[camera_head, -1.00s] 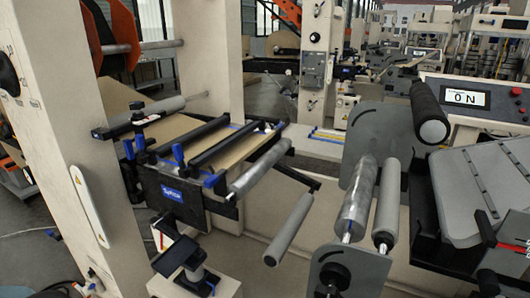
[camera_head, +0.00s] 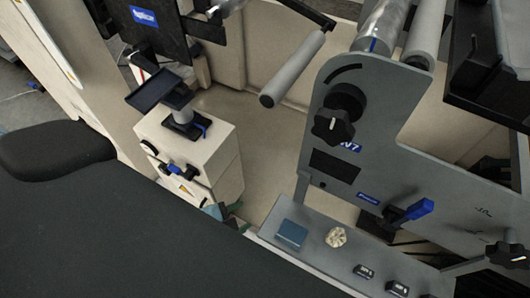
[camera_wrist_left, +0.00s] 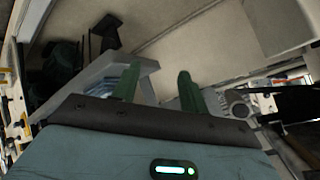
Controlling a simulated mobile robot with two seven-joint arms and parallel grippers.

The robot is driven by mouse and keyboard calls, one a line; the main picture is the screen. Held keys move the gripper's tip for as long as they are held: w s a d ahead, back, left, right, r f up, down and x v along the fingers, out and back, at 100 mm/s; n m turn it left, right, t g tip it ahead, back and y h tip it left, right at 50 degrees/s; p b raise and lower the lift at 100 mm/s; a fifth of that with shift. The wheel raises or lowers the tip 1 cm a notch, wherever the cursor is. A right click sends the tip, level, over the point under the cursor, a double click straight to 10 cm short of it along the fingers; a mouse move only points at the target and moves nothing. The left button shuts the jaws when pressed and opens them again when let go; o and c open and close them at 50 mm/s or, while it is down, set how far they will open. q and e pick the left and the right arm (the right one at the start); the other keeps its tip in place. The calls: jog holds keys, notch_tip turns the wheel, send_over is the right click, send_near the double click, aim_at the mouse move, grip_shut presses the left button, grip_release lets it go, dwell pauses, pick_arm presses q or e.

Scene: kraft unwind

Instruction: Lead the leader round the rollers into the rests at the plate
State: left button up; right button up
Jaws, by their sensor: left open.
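My left gripper (camera_head: 222,210) is small and partly hidden behind a large dark shape in the head view. In the left wrist view its two green fingers (camera_wrist_left: 158,88) stand apart with nothing visible between them. A grey roller (camera_head: 293,68) slants across the upper middle of the head view, up and to the right of the gripper. A shiny metal roller (camera_head: 383,24) and another grey roller (camera_head: 428,32) show at the top right, cut by the frame edge. A dark plate with a blue label (camera_head: 150,42) shows at top left. I cannot make out the leader. My right gripper is not in view.
A cream cabinet (camera_head: 218,150) carries a small dark tray on a post. A grey side plate (camera_head: 385,110) with a black knob stands at right. Its ledge (camera_head: 315,246) holds a blue square and a pale lump. Open floor lies between cabinet and plate.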

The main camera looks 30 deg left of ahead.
pick_arm(q)
jog(key=w+a+r+m+t+y+b, duration=0.1)
jog(key=w+r+m+t+b, duration=0.1)
jog(key=w+r+m+b, duration=0.2)
jog(key=w+a+r+m+t+y+b, duration=0.1)
jog(key=w+a+r+m+t+b, duration=0.1)
jog(key=w+b, duration=0.6)
jog(key=w+r+m+t, duration=0.1)
jog(key=w+r, duration=0.1)
jog(key=w, duration=0.1)
jog(key=shift+r+m, duration=0.3)
jog(key=shift+m, duration=0.1)
jog(key=shift+a+r, duration=0.1)
